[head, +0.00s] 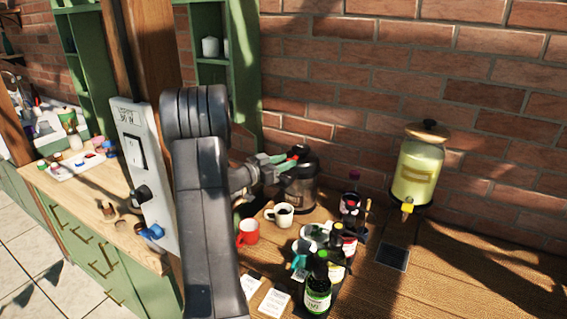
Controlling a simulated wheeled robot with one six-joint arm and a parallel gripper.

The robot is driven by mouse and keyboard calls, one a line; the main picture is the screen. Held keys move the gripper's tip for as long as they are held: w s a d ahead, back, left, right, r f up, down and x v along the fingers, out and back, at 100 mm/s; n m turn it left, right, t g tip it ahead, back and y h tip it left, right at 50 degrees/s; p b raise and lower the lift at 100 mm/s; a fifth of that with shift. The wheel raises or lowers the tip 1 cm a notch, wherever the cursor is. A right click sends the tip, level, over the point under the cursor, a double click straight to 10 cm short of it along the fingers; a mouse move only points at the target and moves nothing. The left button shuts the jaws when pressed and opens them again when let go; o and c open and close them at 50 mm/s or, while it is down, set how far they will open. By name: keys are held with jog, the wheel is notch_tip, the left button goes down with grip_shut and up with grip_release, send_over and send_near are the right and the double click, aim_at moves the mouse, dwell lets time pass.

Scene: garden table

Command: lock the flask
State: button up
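The flask (303,188) is a dark, shiny, rounded vessel standing at the back of the wooden table, near the brick wall. My gripper (287,163) reaches in from the left at the height of the flask's top and overlaps it in the picture. Green and red parts show around the gripper's tip and the flask's lid; I cannot tell which belong to the flask. The state of its lock is too small to make out. Whether my fingers touch the flask or are closed is unclear. My dark arm hides part of the table to the left.
A white mug (280,216) and a red mug (247,233) stand in front of the flask. Several dark bottles (318,288) crowd the table to the right. A yellow drink dispenser (417,170) stands at the wall. The table's right side is mostly clear.

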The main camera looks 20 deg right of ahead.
notch_tip(320, 180, up, 10)
jog(key=b, duration=0.1)
jog(key=shift+b, duration=0.3)
dwell(0.3)
jog(key=shift+f, duration=0.15)
notch_tip(320, 180, down, 10)
jog(key=shift+f+p, duration=0.1)
jog(key=shift+p, duration=0.8)
jog(key=shift+d+t+b, duration=0.1)
jog(key=shift+t+b, duration=0.2)
jog(key=shift+b, duration=0.05)
jog(key=shift+s+d+r+n, duration=0.1)
jog(key=shift+s+r+n, duration=0.15)
jog(key=shift+n, duration=0.15)
jog(key=shift+f+t+y, duration=0.1)
jog(key=shift+t+y, duration=0.2)
jog(key=shift+w, duration=0.15)
